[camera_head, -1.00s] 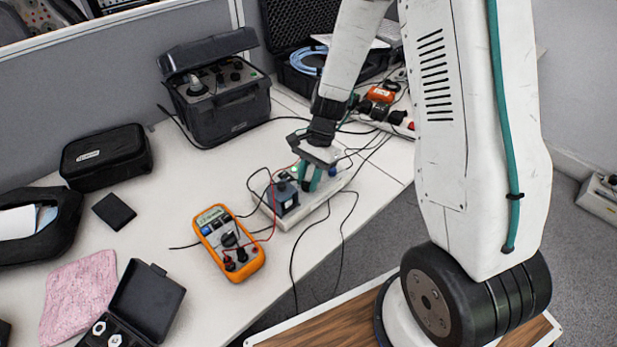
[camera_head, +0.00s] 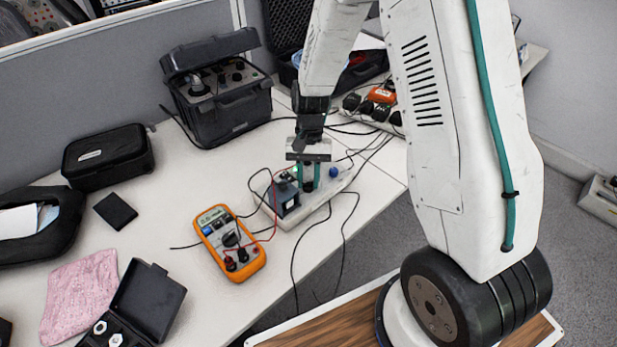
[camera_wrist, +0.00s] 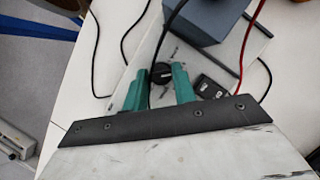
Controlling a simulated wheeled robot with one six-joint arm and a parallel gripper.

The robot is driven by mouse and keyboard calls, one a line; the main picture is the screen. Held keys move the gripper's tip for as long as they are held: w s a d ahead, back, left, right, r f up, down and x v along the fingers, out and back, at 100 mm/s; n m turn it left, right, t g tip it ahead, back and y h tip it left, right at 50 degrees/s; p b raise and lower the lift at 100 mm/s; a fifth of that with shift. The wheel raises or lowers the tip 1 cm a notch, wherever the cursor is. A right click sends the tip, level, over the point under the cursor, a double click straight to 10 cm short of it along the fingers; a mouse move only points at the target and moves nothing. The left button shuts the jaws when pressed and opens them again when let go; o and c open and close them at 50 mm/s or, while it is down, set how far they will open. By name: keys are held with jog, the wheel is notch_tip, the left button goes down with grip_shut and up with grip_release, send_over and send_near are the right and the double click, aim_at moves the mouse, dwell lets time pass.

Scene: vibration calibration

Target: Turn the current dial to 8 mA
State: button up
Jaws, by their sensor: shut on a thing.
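A light-grey instrument plate (camera_head: 285,222) lies near the table's front edge, with a dark blue-grey box (camera_head: 287,200) at its left end. The current dial, a small black knob (camera_wrist: 160,73), stands on the plate; its markings cannot be read. My gripper (camera_head: 309,183) points down over the plate, right of the box. In the wrist view my gripper (camera_wrist: 161,75) has its green fingers either side of the knob, shut on it. The head view largely hides the knob between the fingers.
An orange multimeter (camera_head: 230,242) lies left of the plate, joined by red and black leads. A blue knob (camera_head: 333,172) sits right of my gripper. Black cables hang over the table edge. A dark case (camera_head: 222,95) and a power strip (camera_head: 380,110) stand behind.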

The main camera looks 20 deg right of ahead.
aim_at(309, 179)
dwell(0.4)
jog(key=o, duration=1)
jog(key=v, duration=0.8)
jog(key=s+r+n+t, duration=0.1)
jog(key=s+r, duration=0.6)
jog(key=s, duration=0.1)
jog(key=s+d+r+n+t+h, duration=0.1)
jog(key=s+r+n+t, duration=0.1)
jog(key=s+r, duration=0.5)
jog(key=s+r+n+t+h, duration=0.1)
jog(key=s+r+n+t, duration=0.1)
jog(key=s+r, duration=0.5)
jog(key=shift+s+d+r, duration=0.15)
jog(key=shift+s+d, duration=0.05)
jog(key=shift+s, duration=0.75)
jog(key=shift+s+d+r, duration=0.1)
jog(key=shift+s+d, duration=0.05)
jog(key=shift+s, duration=0.8)
